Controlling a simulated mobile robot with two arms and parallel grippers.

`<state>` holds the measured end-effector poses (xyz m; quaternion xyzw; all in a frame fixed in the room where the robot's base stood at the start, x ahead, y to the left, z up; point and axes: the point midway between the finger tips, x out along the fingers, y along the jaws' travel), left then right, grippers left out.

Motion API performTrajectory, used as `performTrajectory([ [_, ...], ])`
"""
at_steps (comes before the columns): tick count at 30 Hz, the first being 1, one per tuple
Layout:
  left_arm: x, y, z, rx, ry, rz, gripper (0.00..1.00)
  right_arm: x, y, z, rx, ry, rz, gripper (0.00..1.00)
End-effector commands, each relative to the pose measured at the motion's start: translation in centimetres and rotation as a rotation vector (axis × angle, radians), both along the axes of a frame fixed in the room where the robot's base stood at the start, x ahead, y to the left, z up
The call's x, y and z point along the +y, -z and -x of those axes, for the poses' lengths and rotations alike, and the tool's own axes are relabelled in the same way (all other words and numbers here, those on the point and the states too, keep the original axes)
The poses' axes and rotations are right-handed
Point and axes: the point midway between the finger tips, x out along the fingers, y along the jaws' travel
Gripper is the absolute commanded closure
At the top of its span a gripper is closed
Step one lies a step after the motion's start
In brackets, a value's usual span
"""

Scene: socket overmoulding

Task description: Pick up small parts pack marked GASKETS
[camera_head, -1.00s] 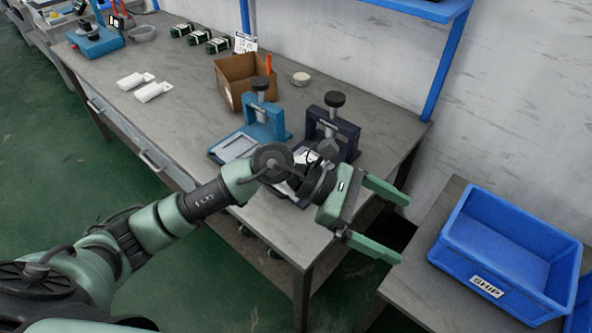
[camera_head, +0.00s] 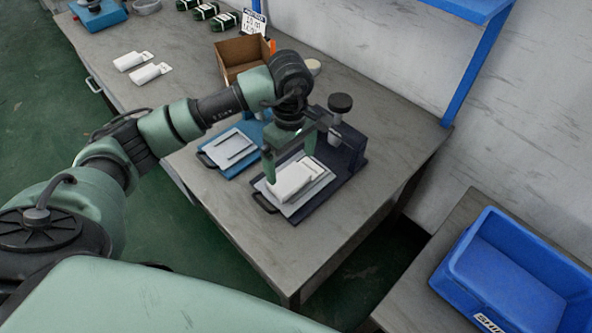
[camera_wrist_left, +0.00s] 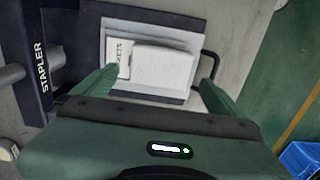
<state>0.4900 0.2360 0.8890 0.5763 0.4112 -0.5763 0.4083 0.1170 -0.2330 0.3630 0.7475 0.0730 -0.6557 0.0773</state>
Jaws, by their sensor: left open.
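The white small parts pack (camera_head: 291,181) lies on the light plate (camera_head: 296,207) of the dark stapler. In the left wrist view the pack (camera_wrist_left: 165,66) shows a label end whose readable letters end in "KETS"; the rest of the word is hidden. My left gripper (camera_head: 289,171) points down over the pack and is open. In the left wrist view its two fingers (camera_wrist_left: 154,90) stand at either end of the pack, apart from each other. I cannot tell whether they touch it. My right gripper is not in view.
The dark stapler (camera_head: 347,155) and a blue press with a plate (camera_head: 232,148) stand side by side. Two white packs (camera_head: 150,73) lie on the table's left. A cardboard box (camera_head: 232,54) stands behind. A blue bin (camera_head: 507,275) stands at the lower right.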

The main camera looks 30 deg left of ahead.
Motion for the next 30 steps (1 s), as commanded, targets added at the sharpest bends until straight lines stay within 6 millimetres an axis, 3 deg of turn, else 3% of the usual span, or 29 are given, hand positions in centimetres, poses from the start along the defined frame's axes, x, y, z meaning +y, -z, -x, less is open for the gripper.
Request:
performTrajectory([
  [4,0.0,1.6,0.1,0.003,-0.001,0.002,0.00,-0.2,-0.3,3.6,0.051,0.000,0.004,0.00],
  [8,0.4,3.3,-0.1,0.005,-0.002,0.002,0.00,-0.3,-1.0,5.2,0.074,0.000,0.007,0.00],
  [11,0.7,4.9,-0.2,0.005,-0.001,0.002,0.00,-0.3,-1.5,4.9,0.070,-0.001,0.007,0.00],
  [15,0.6,6.4,-0.3,0.002,-0.001,0.003,0.00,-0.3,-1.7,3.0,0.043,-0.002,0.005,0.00],
  [18,0.7,6.8,-0.4,0.000,0.000,0.002,0.00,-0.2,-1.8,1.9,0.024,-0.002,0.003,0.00],
  [23,0.7,6.8,-0.4,-0.001,0.000,0.003,0.00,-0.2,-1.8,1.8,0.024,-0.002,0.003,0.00],
  [28,0.7,6.8,-0.4,-0.001,0.000,0.003,0.44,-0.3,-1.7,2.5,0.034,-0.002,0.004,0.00],
  [30,0.7,6.7,-0.4,-0.001,0.000,0.003,0.46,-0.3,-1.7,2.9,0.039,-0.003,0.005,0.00],
])
